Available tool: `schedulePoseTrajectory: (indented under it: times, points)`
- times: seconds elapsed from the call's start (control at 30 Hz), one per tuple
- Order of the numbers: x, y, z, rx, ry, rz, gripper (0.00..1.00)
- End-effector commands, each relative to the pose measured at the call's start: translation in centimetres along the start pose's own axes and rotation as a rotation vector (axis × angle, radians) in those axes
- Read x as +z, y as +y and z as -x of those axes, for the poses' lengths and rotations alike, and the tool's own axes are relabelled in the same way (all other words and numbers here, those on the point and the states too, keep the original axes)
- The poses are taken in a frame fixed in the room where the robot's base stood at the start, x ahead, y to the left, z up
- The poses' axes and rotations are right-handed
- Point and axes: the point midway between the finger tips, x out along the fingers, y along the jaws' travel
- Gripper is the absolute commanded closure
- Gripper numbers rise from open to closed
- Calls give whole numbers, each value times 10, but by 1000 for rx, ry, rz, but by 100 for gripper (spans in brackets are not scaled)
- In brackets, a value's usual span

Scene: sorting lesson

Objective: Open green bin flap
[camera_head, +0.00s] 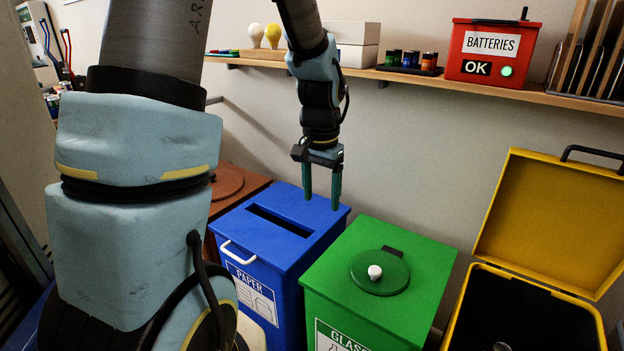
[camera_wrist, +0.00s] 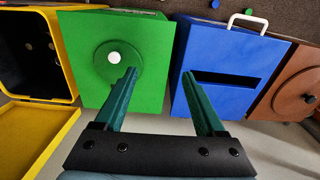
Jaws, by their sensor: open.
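The green bin (camera_head: 329,264), labelled GLASS, stands in the middle of the row. Its round green flap (camera_head: 381,272) with a white knob (camera_head: 375,272) lies shut on the lid. In the wrist view the green bin (camera_wrist: 152,34), the flap (camera_wrist: 98,72) and the knob (camera_wrist: 114,57) show at the left of centre. My gripper (camera_head: 322,203) is open and empty, fingers pointing down, above and apart from the bins, near the blue bin's right side in the head view. In the wrist view my gripper (camera_wrist: 160,75) spans the gap between the green and blue bins.
The blue PAPER bin (camera_head: 248,262) with a slot stands left of the green one. A brown bin (camera_head: 248,181) is farther left. The yellow bin (camera_head: 532,312) at the right has its lid up. A shelf (camera_head: 395,76) carries the red batteries box (camera_head: 490,52) and batteries.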

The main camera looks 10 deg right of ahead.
Motion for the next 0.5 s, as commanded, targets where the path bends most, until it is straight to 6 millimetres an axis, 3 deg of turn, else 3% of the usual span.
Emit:
schedulePoseTrajectory:
  times: [0.13, 0.5]
  points:
    - [9, -10, 11, -3, 6, 42, 28]
    - [14, -14, 13, -4, 8, 63, 28]
